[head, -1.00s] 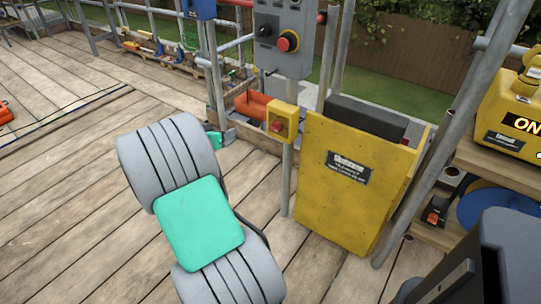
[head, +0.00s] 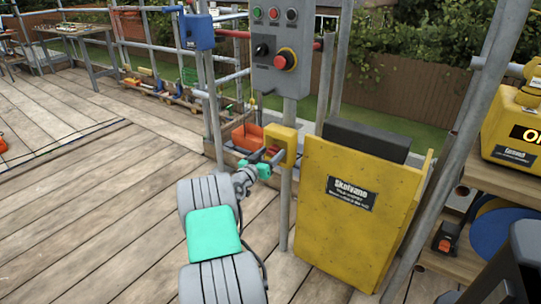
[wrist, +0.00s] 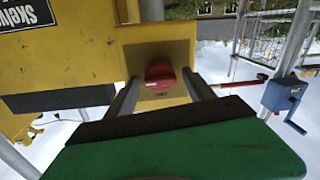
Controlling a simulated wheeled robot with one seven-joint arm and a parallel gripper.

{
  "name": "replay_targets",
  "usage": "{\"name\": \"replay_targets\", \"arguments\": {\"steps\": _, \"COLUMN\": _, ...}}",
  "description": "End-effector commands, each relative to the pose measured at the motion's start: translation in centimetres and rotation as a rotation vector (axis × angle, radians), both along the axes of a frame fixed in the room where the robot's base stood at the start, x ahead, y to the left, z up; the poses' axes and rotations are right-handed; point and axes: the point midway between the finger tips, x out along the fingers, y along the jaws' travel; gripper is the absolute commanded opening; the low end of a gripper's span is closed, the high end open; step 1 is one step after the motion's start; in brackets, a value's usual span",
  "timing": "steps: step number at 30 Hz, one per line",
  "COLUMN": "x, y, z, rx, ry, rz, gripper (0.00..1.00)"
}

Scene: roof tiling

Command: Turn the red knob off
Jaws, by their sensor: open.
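The red knob (wrist: 160,74) sits on the front of a small yellow box (wrist: 178,55) in the wrist view. In the head view this box (head: 285,142) is fixed to a post, and the knob (head: 271,153) is partly hidden by my gripper (head: 267,156). My gripper (wrist: 160,80) is open, with one finger on each side of the knob. Small gaps seem to show between the fingers and the knob; contact cannot be told.
A grey control panel (head: 308,82) with a red button (head: 286,59) and a black switch is above the box. A large yellow bin (head: 345,225) stands close on the right. A blue box (head: 197,32) is on a pole at the left. Plank floor (head: 90,220) is clear at left.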

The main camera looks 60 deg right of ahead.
Motion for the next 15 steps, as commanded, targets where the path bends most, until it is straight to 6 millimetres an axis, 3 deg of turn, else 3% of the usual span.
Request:
{"name": "replay_targets", "arguments": {"steps": 2, "x": 0.0, "y": 0.02, "z": -0.01, "rx": 0.0, "ry": 0.0, "rz": 0.0, "gripper": 0.61}}
{"name": "replay_targets", "arguments": {"steps": 15, "x": -0.07, "y": 0.03, "z": -0.03, "rx": 0.001, "ry": 0.001, "rz": -0.001, "gripper": 0.25}}
